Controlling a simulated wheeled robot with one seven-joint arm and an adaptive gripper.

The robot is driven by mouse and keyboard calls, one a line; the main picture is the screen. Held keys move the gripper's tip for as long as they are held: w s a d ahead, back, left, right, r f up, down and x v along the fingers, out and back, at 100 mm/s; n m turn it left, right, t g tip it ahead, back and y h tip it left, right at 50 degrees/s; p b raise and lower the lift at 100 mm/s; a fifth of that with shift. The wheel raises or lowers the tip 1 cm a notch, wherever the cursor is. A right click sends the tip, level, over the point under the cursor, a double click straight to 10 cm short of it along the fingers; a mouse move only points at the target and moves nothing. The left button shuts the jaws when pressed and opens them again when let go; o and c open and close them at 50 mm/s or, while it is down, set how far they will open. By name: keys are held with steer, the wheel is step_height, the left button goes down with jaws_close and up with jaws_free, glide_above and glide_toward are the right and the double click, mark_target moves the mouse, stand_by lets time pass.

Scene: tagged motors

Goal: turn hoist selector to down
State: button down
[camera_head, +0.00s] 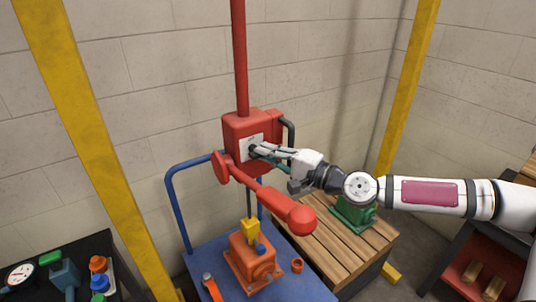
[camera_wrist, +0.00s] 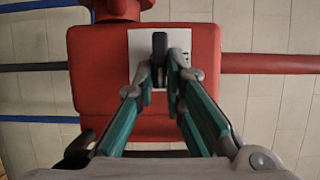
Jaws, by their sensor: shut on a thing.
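The red hoist box (camera_head: 262,124) hangs on a red pole, with a white selector plate (camera_head: 247,141) on its front. The black hoist selector (camera_wrist: 159,46) stands out from the white plate (camera_wrist: 138,44) in the wrist view; its long side runs up and down in that picture. My gripper (camera_head: 259,150) reaches in from the right, level with the plate. In the wrist view, my gripper (camera_wrist: 160,76) has its two fingertips on either side of the selector, shut on it. The fingers hide the selector's lower part. Plate markings are too small to read.
A red arm with a rounded end (camera_head: 300,219) juts out below the box, under my wrist. An orange motor (camera_head: 255,259) sits on the blue cart (camera_head: 205,256) below. A green motor (camera_head: 352,214) stands on a wooden-topped bench (camera_head: 322,247). Yellow posts (camera_head: 88,140) flank the area.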

steer(key=c, duration=1.7)
jaws_free()
steer(key=shift+a, duration=0.1)
steer(key=shift+o, duration=0.2)
steer(key=v, duration=1.2)
steer(key=shift+f, duration=0.1)
